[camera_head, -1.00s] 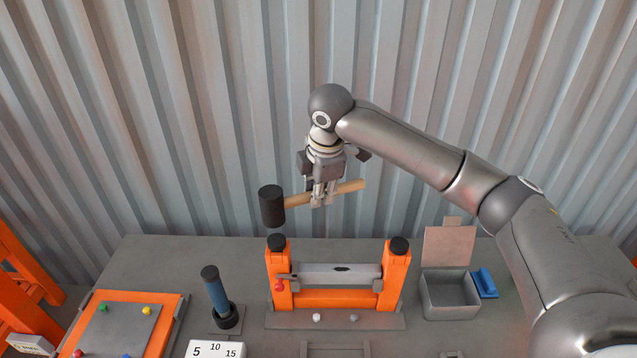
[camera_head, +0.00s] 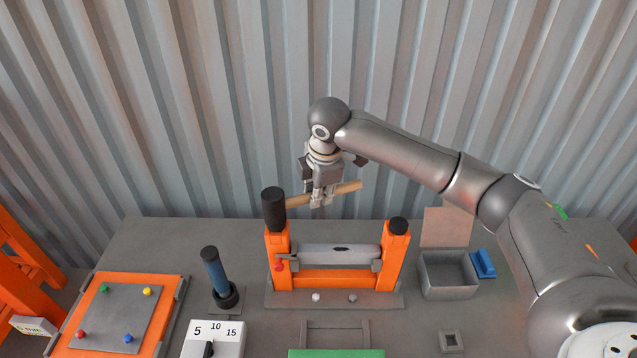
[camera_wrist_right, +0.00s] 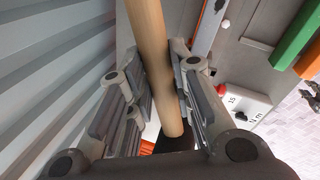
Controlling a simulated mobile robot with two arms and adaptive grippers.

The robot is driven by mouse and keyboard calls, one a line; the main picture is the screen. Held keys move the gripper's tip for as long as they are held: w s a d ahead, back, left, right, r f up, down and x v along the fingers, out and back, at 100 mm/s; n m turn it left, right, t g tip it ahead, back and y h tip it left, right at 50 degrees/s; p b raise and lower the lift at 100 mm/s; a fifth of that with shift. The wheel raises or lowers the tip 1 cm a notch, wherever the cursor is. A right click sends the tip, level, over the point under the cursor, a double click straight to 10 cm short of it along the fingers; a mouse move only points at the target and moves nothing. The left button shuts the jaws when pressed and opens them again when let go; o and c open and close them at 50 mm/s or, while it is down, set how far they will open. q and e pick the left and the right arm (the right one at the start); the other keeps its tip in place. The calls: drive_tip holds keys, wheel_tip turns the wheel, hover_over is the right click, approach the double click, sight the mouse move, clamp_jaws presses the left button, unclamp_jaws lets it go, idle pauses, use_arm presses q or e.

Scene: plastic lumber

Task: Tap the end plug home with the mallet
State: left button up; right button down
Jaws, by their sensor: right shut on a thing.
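My right gripper (camera_head: 321,195) is shut on the wooden handle (camera_head: 346,188) of the mallet, above the back of the bench. The handle lies between the fingers in the wrist view (camera_wrist_right: 152,60). The black mallet head (camera_head: 274,205) sits directly over the left orange post (camera_head: 278,260) of the fixture and hides that post's top. I cannot tell whether it touches. A black round cap (camera_head: 398,226) stands on the right post; which cap is the end plug I cannot tell. My left gripper is not in view.
A grey bar (camera_head: 335,254) spans the posts. An open grey box (camera_head: 448,276) and a blue block (camera_head: 483,264) stand right of the fixture. A blue-handled tool (camera_head: 213,272) stands upright at left, near an orange-edged board (camera_head: 118,312) and a white dial box (camera_head: 214,340).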

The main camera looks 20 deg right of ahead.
drive_tip(key=shift+f, duration=0.15)
idle(0.4)
drive_tip(key=shift+w+r, duration=0.1)
drive_tip(key=shift+r, duration=1.95)
drive_tip(key=shift+f, duration=0.15)
